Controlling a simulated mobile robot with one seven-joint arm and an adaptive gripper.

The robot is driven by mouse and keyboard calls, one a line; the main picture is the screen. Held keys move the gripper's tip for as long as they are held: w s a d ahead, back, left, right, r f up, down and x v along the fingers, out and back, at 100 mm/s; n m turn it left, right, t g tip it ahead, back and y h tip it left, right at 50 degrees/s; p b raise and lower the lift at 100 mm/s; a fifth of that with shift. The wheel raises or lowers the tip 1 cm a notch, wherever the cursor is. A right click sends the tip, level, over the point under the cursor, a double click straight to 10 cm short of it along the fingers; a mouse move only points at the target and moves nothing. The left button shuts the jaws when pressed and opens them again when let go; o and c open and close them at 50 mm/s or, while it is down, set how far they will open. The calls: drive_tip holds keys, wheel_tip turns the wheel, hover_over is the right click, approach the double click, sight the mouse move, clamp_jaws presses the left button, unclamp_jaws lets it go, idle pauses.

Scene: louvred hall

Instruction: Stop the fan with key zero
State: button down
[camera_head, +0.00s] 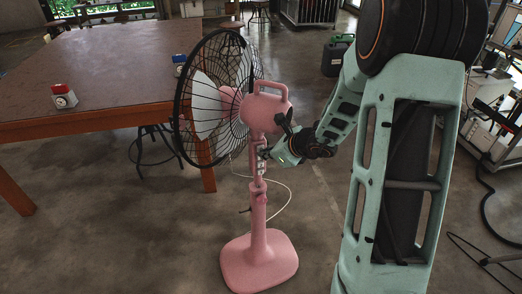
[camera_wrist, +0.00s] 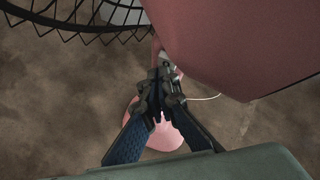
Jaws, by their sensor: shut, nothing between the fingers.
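A pink pedestal fan (camera_head: 258,215) stands upright on the floor, its black wire cage facing left. A small light control panel (camera_head: 261,168) sits on its column below the motor housing; the individual keys are too small to read. My gripper (camera_head: 267,154) is at the column from the right, at the height of the panel. In the wrist view my gripper (camera_wrist: 160,84) is shut and empty, its fingertips close to the column under the pink housing (camera_wrist: 235,40). The fingers hide most of the panel there. I cannot tell whether they touch a key.
A brown table (camera_head: 110,65) stands behind the fan at left, bearing a red-and-white timer-like object (camera_head: 63,96). A stool (camera_head: 150,150) is under it. A green canister (camera_head: 337,55) stands at the back, equipment at right.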

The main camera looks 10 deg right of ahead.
drive_tip(key=shift+s, duration=0.45)
drive_tip(key=shift+s+d, duration=0.1)
drive_tip(key=s, duration=0.1)
drive_tip(key=s+b, duration=0.1)
drive_tip(key=s, duration=0.1)
drive_tip(key=s+b, duration=0.1)
drive_tip(key=shift+s+d, duration=0.4)
idle(0.5)
